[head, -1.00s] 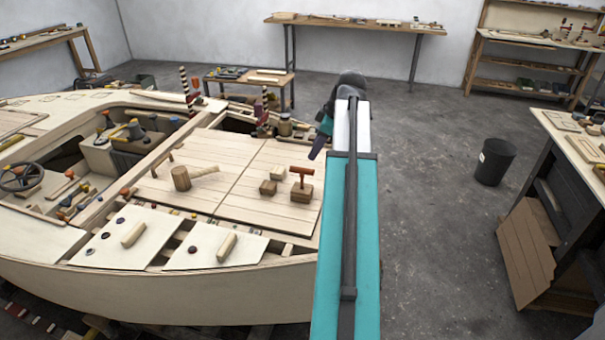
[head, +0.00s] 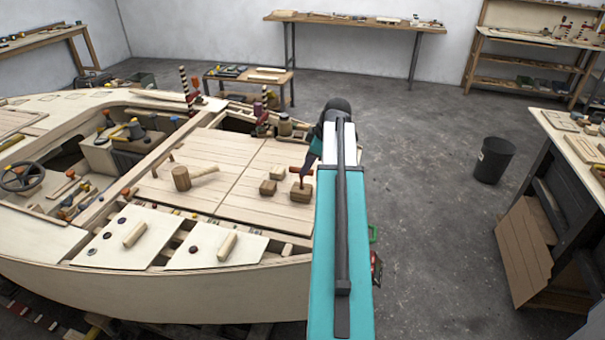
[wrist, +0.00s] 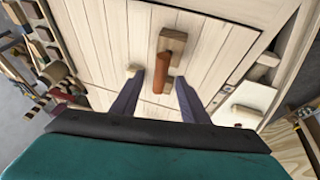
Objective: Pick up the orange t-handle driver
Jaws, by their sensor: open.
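I cannot tell if a finger touches the handle.
Small wooden blocks (head: 268,187) sit left of the driver, and a wooden mallet (head: 182,178) lies further left on the deck (head: 225,195). Pale panels with grips lie nearer. A black bin (head: 492,160) stands on the floor at right. The deck around the mallet is mostly clear.

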